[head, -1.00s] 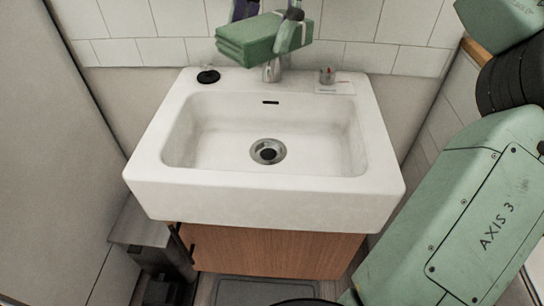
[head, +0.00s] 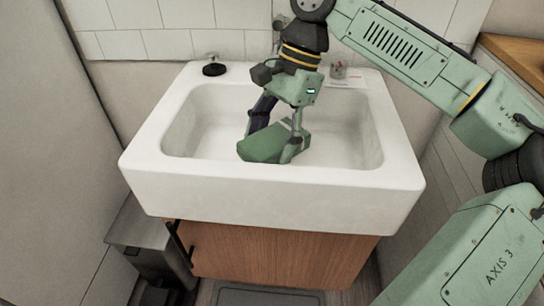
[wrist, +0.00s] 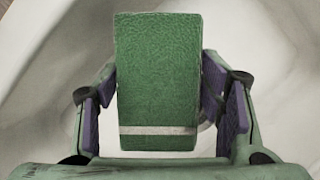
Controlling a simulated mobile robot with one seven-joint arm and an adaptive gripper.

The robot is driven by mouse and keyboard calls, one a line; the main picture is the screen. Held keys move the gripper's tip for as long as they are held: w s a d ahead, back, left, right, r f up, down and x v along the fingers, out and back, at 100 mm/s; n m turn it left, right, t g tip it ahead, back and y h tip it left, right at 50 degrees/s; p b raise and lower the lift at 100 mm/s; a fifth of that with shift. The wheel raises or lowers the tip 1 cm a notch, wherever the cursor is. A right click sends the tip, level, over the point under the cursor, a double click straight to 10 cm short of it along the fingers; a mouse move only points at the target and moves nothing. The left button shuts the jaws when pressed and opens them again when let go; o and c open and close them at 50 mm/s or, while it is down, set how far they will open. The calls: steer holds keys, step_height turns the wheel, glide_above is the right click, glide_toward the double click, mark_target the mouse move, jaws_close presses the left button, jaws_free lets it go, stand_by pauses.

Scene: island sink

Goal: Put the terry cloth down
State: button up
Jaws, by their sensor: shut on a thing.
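The terry cloth (head: 262,147) is a green folded block. In the wrist view the terry cloth (wrist: 157,75) shows a pale stripe near its lower end. My gripper (head: 272,138) is shut on it, with a finger at each side; the gripper also shows in the wrist view (wrist: 160,110). The cloth is over or inside the basin of the white sink (head: 268,190). I cannot tell whether its underside touches the basin floor. The cloth and gripper hide the drain in the head view.
A black round item (head: 214,67) stands on the sink's back left corner. A small grey knob (head: 338,70) and a white card (head: 346,81) are at the back right. A wooden cabinet (head: 270,255) is below and a grey bin (head: 150,240) stands at left. The basin's left side is clear.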

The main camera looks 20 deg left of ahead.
mark_target(280, 133)
steer(key=shift+f, duration=2.2)
steer(key=shift+f, duration=0.15)
steer(key=o, duration=1)
steer(key=shift+b, duration=0.3)
steer(key=p+v, duration=0.1)
steer(key=v, duration=0.6)
steer(key=shift+w+r, duration=0.1)
steer(key=shift+r, duration=0.3)
